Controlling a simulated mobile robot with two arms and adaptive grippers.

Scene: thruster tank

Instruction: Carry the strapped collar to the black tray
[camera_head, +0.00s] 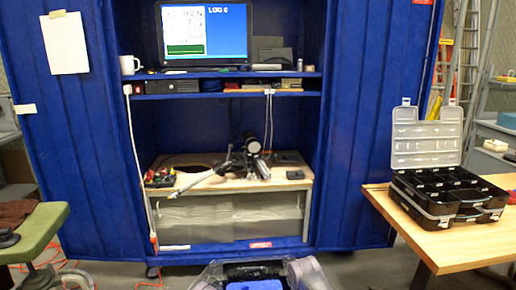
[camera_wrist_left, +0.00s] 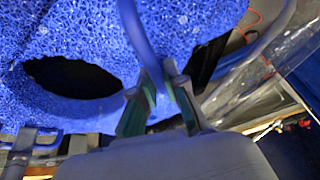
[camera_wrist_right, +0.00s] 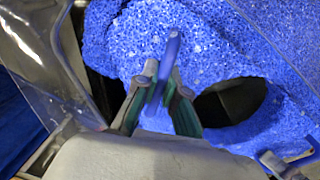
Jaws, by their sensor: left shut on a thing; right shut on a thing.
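The strapped collar is a rough blue foam body with a dark round hole and smooth blue straps. It fills much of the left wrist view (camera_wrist_left: 100,40) and the right wrist view (camera_wrist_right: 225,45). My left gripper (camera_wrist_left: 158,80) is shut on one blue strap. My right gripper (camera_wrist_right: 163,80) is shut on another strap, with foam right behind it. In the head view, a blue patch of the collar (camera_head: 255,286) shows at the bottom edge, mostly cut off. A black case with compartments and a raised clear lid (camera_head: 450,185) stands on the right table; no other black tray is clear.
A wooden table (camera_head: 440,245) stands at the right, its front left part bare. A blue cabinet ahead holds a wooden shelf (camera_head: 225,185) with a dark device and clutter, above a clear bin (camera_head: 230,217). A green chair (camera_head: 35,230) stands left. Clear plastic edges (camera_wrist_right: 45,50) flank the collar.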

